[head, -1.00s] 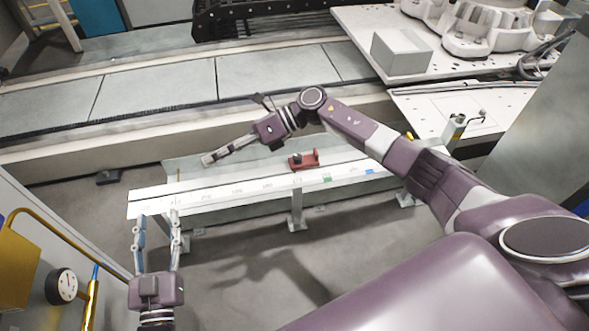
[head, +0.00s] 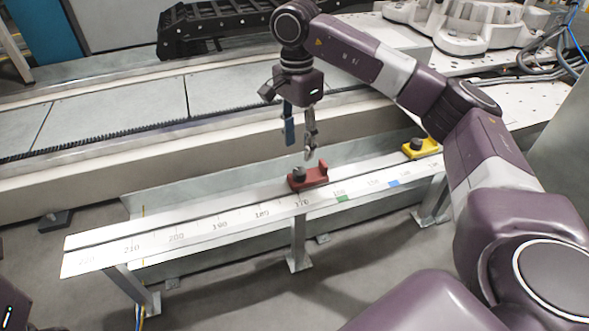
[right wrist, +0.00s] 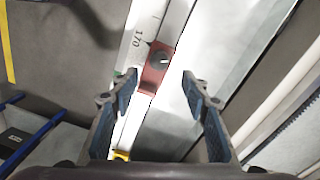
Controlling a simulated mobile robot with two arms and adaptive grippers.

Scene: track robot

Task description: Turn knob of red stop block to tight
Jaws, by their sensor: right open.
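The red stop block (head: 316,177) sits on the long white measuring rail (head: 240,213), beside the 170 mark. Its dark round knob (head: 299,173) is on its left part. In the right wrist view the red block (right wrist: 148,84) and its knob (right wrist: 159,61), with a small light pointer line, show ahead between the fingertips. My right gripper (head: 300,148) points down above the red block, open and empty, apart from it. In the right wrist view its two blue-padded fingers (right wrist: 160,76) are spread wide. My left gripper's fingers are out of the head view.
A yellow stop block (head: 421,149) with a dark knob sits further right on the rail. Green (head: 342,198) and blue (head: 393,183) marks are on the rail's front. A low ledge with a black toothed strip runs behind. The rail's left part is clear.

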